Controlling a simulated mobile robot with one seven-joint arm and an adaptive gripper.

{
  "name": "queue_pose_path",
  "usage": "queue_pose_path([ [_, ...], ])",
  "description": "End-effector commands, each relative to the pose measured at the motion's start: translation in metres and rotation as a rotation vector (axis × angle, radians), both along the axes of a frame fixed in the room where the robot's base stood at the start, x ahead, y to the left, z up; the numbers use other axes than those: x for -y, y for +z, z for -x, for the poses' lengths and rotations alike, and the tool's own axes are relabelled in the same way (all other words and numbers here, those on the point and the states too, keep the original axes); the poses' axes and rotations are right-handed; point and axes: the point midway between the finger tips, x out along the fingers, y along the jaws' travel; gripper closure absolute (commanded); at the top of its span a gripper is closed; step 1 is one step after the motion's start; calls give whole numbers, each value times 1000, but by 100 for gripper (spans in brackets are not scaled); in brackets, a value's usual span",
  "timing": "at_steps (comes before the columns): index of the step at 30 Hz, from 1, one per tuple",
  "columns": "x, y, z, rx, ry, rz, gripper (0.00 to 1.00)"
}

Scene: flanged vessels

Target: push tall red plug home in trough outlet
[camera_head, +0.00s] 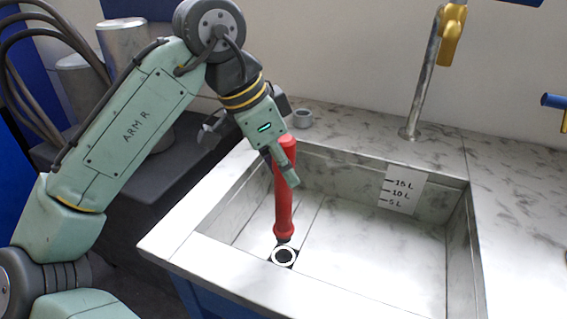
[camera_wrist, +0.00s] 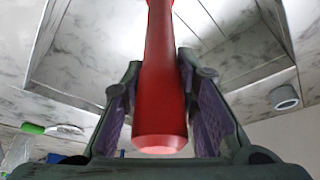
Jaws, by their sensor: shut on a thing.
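The tall red plug (camera_head: 284,205) stands about upright over the trough, with a wider lower end and a dark tip. My gripper (camera_head: 281,172) is shut on its upper part, with a finger on either side. In the wrist view the red plug (camera_wrist: 163,85) runs between the two fingers (camera_wrist: 160,105). The outlet (camera_head: 284,256) is a pale ring with a dark hole in the trough floor near the front edge. The plug's tip shows just above and behind the ring in the picture; I cannot tell the gap. The outlet is not visible in the wrist view.
The marble-patterned trough (camera_head: 375,258) has a level scale (camera_head: 403,189) on its back wall. A tap (camera_head: 425,80) stands behind it. The trough floor to the right is clear.

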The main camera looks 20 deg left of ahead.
Motion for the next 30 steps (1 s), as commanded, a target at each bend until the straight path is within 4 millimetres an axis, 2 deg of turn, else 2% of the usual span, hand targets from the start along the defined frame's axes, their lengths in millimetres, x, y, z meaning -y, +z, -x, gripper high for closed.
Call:
queue_pose_path([
  [5,1,3,0,3,-4,4,100],
  [9,1,-17,0,2,-3,1,100],
  [18,0,-44,0,2,-1,1,100],
  [30,0,-50,0,2,-1,0,100],
])
